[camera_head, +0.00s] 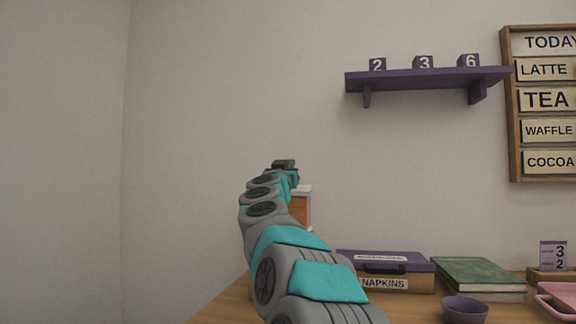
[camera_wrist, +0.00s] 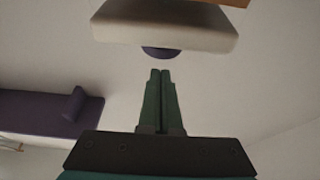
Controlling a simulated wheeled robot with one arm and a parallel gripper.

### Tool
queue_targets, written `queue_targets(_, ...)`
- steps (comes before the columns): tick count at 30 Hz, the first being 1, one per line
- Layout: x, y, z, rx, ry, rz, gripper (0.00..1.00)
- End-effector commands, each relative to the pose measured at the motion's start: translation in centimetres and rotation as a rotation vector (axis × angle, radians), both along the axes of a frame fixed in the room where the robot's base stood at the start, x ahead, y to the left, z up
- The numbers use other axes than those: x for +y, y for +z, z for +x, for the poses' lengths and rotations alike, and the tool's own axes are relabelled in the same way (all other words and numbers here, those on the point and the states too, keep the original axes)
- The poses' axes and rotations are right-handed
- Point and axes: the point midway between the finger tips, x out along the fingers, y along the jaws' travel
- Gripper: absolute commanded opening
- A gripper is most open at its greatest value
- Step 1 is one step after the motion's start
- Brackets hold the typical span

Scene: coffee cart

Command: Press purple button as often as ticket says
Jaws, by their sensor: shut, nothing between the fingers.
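The purple button (camera_wrist: 161,52) shows in the wrist view as a dark rounded edge at the white top plate (camera_wrist: 165,28) of a box. The box (camera_head: 301,207) is partly hidden behind my arm in the head view; the button is not visible there. My gripper (camera_wrist: 160,73) is shut and empty, its fingertips just short of the button in the picture with a small gap. The gripper also shows small in the head view (camera_head: 284,164). A small purple card (camera_head: 553,255) with "3" above "2" stands at the right; I cannot tell whether it is the ticket.
A purple shelf (camera_head: 425,80) holds number cubes 2, 3 and 6. A menu board (camera_head: 511,110) hangs at the right. A napkins box (camera_head: 397,283), green book (camera_head: 480,275), purple bowl (camera_head: 465,310) and pink tray (camera_head: 558,299) stand on the wooden counter (camera_head: 225,305).

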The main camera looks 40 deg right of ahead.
Motion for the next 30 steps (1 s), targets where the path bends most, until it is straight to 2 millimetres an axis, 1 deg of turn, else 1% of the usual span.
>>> queue_targets(1,0.0,-1.0,0.0,0.001,0.0,0.001,0.0)
queue_targets(6,0.0,-2.1,0.0,0.001,0.001,0.001,0.0)
queue_targets(19,0.0,-2.2,0.0,-0.001,0.0,0.001,0.0)
queue_targets(27,0.0,-3.9,0.0,0.001,0.002,0.0,0.0)
queue_targets(30,0.0,-4.1,0.0,0.0,0.002,0.001,0.0)
